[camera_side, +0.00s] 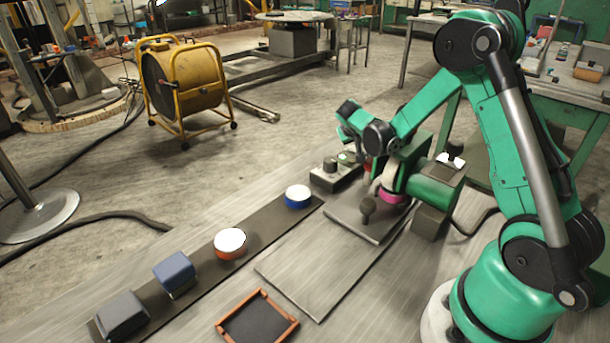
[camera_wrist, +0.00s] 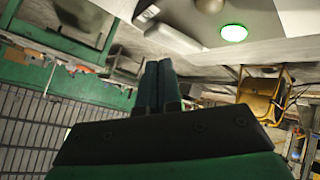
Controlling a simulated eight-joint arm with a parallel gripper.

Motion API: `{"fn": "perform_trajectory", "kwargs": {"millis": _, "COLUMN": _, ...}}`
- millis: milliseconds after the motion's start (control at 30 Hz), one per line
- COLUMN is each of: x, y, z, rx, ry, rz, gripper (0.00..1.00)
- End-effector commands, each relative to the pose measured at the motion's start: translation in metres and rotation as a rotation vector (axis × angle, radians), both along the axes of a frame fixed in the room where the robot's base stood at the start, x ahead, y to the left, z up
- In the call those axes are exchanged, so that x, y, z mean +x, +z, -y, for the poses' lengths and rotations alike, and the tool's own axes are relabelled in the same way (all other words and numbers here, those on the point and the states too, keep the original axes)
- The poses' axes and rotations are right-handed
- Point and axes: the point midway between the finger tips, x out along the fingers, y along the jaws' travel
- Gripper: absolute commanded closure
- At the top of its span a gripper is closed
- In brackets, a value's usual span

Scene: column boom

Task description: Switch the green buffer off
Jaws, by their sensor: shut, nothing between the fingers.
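The green buffer (camera_side: 432,188) stands on the bench at the right, with a pink wheel (camera_side: 393,196) at its left end. A small grey control box (camera_side: 335,176) sits left of it, with a dark round knob (camera_side: 330,164) and a green button or lamp (camera_side: 347,157). In the wrist view a white disc with a bright green rim (camera_wrist: 233,32), apparently this lamp or button, looks lit. My gripper (camera_wrist: 158,64) is shut and empty. In the side view my wrist is above and beside the box; the fingertips are hard to make out, and contact cannot be told.
A dark strip (camera_side: 198,268) carries a blue puck (camera_side: 298,202), an orange puck (camera_side: 230,250), a blue block (camera_side: 175,276) and a dark block (camera_side: 121,318). An orange-rimmed tray (camera_side: 289,332) lies in front. A dark ball-topped post (camera_side: 367,210) stands near the wheel.

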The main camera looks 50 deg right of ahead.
Motion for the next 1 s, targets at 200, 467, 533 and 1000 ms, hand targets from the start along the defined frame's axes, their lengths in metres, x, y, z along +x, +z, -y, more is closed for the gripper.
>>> {"fn": "perform_trajectory", "kwargs": {"millis": 200, "x": 0.000, "y": 0.001, "z": 0.000, "rx": 0.000, "ry": 0.000, "rz": 0.002, "gripper": 1.00}}
{"fn": "perform_trajectory", "kwargs": {"millis": 467, "x": -0.003, "y": 0.024, "z": 0.000, "rx": 0.000, "ry": 0.001, "rz": 0.003, "gripper": 1.00}}
{"fn": "perform_trajectory", "kwargs": {"millis": 533, "x": -0.004, "y": 0.031, "z": 0.000, "rx": 0.000, "ry": 0.001, "rz": 0.003, "gripper": 1.00}}
{"fn": "perform_trajectory", "kwargs": {"millis": 1000, "x": -0.006, "y": 0.050, "z": 0.000, "rx": 0.000, "ry": 0.001, "rz": 0.003, "gripper": 1.00}}
